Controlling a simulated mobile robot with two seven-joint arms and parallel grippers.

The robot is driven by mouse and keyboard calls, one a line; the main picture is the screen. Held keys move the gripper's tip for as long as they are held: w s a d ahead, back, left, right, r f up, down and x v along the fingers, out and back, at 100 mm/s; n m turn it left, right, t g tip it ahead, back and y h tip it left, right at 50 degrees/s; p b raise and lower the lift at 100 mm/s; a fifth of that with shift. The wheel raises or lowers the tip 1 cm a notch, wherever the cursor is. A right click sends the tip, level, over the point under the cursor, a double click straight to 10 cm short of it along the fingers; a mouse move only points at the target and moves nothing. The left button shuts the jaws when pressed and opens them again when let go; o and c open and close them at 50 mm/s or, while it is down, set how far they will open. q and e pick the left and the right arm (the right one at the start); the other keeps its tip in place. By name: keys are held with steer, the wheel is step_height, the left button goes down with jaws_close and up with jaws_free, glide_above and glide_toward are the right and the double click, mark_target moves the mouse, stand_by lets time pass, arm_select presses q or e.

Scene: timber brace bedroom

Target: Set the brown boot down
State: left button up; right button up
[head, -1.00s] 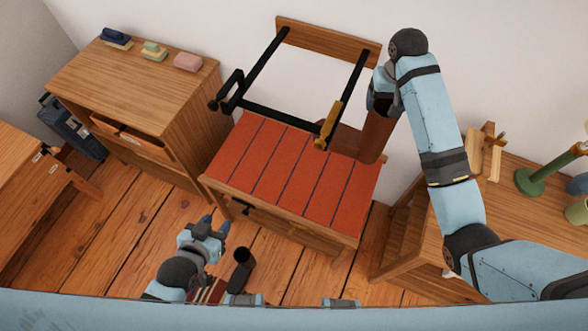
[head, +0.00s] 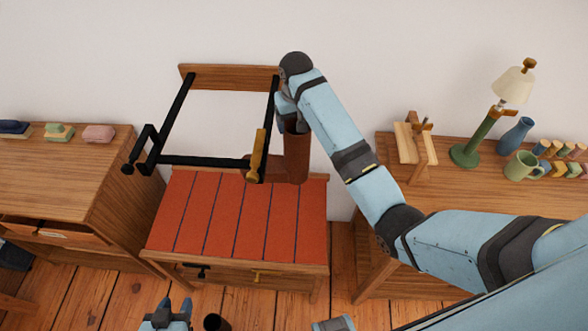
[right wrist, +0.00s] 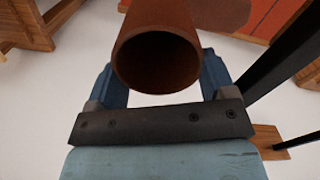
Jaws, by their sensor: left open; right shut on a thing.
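The brown boot (head: 297,158) hangs upright from my right gripper (head: 291,115), its toe pointing left. It is over the back right part of the red slatted top (head: 225,215) of a low wooden bench. I cannot tell whether its sole touches the bench. In the right wrist view the boot's round open shaft (right wrist: 158,62) sits between the two blue fingers, shut on it. My left gripper (head: 180,306) is open and empty at the bottom edge, low in front of the bench.
A black frame (head: 205,160) with a wooden back bar (head: 225,76) rises above the bench, and its brass-coloured part (head: 257,155) is close left of the boot. A dark open-topped object (head: 215,322) is at the bottom. A side table (head: 460,195) with a lamp (head: 490,120) stands right.

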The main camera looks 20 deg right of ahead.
step_height(320, 180, down, 18)
steer(key=shift+f+b, duration=0.1)
steer(key=shift+b, duration=0.35)
steer(key=o, duration=1.5)
steer(key=shift+f, duration=0.15)
steer(key=shift+c, duration=0.2)
steer(key=shift+s, duration=0.1)
